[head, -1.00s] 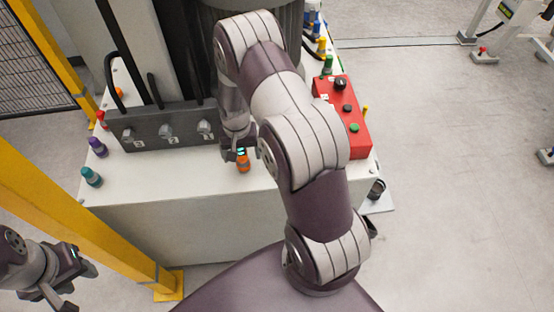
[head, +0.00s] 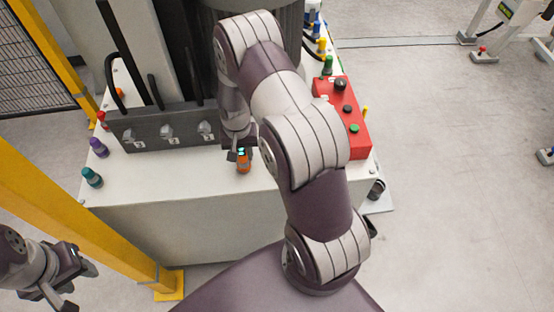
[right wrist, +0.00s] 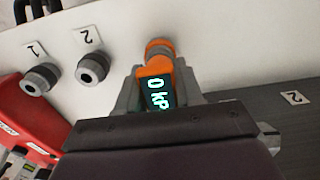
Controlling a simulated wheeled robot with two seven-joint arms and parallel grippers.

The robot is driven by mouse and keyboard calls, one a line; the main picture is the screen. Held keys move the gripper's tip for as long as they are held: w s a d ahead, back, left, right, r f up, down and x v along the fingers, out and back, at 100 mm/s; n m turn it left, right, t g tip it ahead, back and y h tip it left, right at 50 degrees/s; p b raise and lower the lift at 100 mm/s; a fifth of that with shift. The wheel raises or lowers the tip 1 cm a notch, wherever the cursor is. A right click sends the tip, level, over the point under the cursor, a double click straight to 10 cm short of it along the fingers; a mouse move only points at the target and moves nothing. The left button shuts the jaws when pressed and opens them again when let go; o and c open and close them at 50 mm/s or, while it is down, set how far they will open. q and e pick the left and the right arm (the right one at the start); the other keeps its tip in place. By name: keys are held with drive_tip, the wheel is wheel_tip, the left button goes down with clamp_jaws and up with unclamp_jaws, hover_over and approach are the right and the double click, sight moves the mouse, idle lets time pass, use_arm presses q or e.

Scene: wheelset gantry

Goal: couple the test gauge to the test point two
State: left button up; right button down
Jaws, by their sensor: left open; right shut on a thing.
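My right gripper (right wrist: 160,88) is shut on the test gauge (right wrist: 158,72), an orange body with a dark display reading "0 kP". In the head view the gauge (head: 243,162) shows as a small orange piece below my right gripper (head: 240,152), over the white cabinet top. In the right wrist view, test point two (right wrist: 92,67) is a grey round fitting with a dark bore beside a "2" label, left of the gauge and apart from it. Test point one (right wrist: 40,78) is left of that. My arm hides both in the head view. My left gripper (head: 78,283) is open and empty at lower left.
A dark block (head: 165,128) with numbered silver fittings stands on the cabinet (head: 180,187). A red control box (head: 343,112) is at the right. Coloured caps (head: 92,177) line the left edge. A yellow post (head: 75,220) stands near my left gripper.

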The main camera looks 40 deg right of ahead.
drive_tip(key=shift+r+p, duration=0.55)
drive_tip(key=shift+r, duration=0.4)
drive_tip(key=shift+r+p, duration=1.7)
drive_tip(key=shift+r, duration=0.3)
